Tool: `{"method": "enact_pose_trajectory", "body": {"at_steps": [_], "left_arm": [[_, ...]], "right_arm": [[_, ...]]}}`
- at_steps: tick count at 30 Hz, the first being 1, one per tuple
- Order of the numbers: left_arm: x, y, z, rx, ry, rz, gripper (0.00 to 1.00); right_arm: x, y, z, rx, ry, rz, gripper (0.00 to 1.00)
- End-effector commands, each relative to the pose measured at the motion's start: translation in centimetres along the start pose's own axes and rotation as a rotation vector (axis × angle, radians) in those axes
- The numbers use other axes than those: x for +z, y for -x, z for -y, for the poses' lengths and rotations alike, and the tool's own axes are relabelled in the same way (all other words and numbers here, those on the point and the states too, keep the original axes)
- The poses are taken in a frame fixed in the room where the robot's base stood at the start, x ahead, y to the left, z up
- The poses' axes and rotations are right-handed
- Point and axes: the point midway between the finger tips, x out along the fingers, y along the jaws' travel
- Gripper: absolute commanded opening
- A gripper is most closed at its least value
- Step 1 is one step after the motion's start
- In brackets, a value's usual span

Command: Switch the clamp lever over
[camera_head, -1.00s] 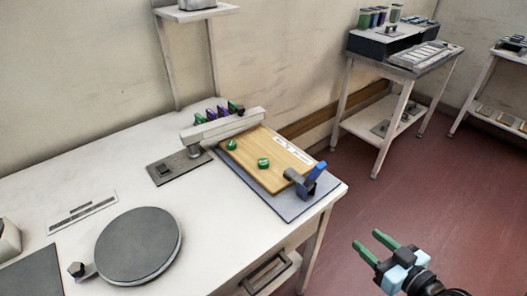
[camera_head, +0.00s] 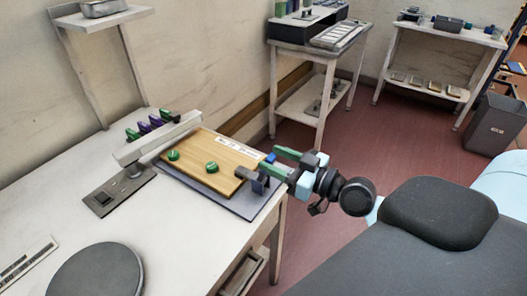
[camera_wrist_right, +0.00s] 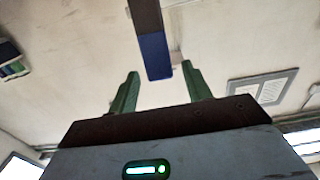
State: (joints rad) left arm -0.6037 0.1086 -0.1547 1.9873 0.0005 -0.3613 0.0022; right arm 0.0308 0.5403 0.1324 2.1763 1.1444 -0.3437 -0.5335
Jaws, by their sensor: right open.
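The clamp lever (camera_head: 271,157) is blue and mostly hidden by my right gripper (camera_head: 273,161) in the head view. It belongs to the dark clamp (camera_head: 256,181) at the right corner of the wooden board (camera_head: 232,165). My right gripper is open, its green fingers reaching the lever from the right. In the right wrist view the blue lever end (camera_wrist_right: 154,57) stands in line with the gap between the green fingertips (camera_wrist_right: 160,80). Clear gaps show on both sides; I see no contact. My left gripper is out of view.
Two green knobs (camera_head: 212,167) sit on the board. A pale bar (camera_head: 158,138) runs along its left side, with several coloured clips behind. A dark round plate (camera_head: 97,272) lies at the front left of the table. Shelved carts (camera_head: 322,60) stand behind.

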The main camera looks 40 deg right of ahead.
Motion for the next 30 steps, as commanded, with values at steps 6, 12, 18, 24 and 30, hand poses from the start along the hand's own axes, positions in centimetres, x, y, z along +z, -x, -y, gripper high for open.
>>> {"method": "enact_pose_trajectory", "body": {"at_steps": [6,12,18,24,30], "left_arm": [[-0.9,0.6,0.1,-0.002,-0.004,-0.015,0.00],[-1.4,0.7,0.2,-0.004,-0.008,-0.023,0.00],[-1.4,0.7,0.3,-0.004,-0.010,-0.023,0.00],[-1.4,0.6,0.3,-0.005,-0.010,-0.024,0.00],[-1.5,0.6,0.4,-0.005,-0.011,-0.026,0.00]], "right_arm": [[-0.3,-2.9,0.0,0.000,-0.001,-0.004,0.49],[-0.1,-4.0,0.1,0.000,0.001,0.000,0.49],[0.1,-4.1,0.1,-0.001,0.001,0.002,0.49],[0.1,-4.1,0.1,-0.001,0.001,0.002,0.33],[0.1,-4.1,0.1,-0.001,0.001,0.002,0.07]]}}
